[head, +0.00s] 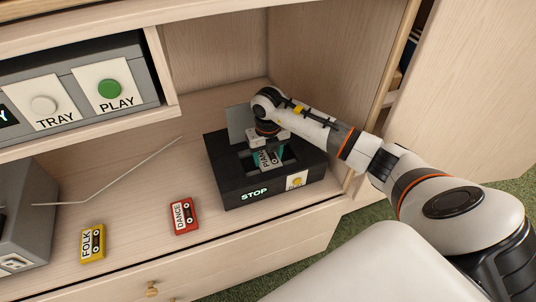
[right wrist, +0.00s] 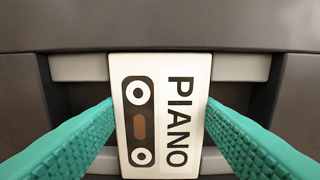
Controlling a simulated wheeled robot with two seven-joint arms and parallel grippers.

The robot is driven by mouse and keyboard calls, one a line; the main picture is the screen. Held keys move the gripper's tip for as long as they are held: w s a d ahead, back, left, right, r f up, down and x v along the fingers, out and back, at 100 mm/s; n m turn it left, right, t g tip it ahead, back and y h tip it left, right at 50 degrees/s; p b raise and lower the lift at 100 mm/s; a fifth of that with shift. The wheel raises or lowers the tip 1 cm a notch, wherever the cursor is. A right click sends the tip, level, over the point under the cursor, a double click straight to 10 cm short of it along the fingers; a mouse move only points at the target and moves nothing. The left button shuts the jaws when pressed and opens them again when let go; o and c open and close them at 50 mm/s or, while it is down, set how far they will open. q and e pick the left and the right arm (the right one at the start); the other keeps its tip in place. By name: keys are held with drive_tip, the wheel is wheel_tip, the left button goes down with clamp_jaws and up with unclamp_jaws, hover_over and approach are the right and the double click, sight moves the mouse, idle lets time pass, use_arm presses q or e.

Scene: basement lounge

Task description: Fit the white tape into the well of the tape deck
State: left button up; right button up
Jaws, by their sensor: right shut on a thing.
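The white tape (head: 264,160), labelled PIANO, is at the well of the black tape deck (head: 228,183). My right gripper (head: 269,156) is above the deck, its teal fingers shut on the tape's two sides. In the right wrist view the tape (right wrist: 160,115) lies between the fingers of the gripper (right wrist: 160,100), squared to the well, its top end close to the well's far edge (right wrist: 160,38). Dark gaps show on both sides of it. I cannot tell how deep it sits. The deck's grey lid (head: 238,122) stands open behind. My left gripper is not in view.
A red DANCE tape (head: 183,215) and a yellow FOLK tape (head: 92,243) lie on the shelf left of the deck. A grey player with TRAY and PLAY buttons (head: 109,89) sits upper left. The cabinet's side wall is close to the right.

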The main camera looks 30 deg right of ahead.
sight(268, 158)
drive_tip(key=shift+f, duration=0.1)
drive_tip(key=o, duration=1.1)
drive_tip(key=shift+c, duration=0.2)
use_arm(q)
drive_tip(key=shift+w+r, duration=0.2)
use_arm(e)
drive_tip(key=shift+r, duration=0.2)
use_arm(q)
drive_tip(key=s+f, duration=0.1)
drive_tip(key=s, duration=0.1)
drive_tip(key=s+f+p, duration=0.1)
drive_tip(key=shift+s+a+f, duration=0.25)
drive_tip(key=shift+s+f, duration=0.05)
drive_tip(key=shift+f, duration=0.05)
use_arm(e)
wheel_tip(268, 158, up, 12)
drive_tip(key=shift+f, duration=0.1)
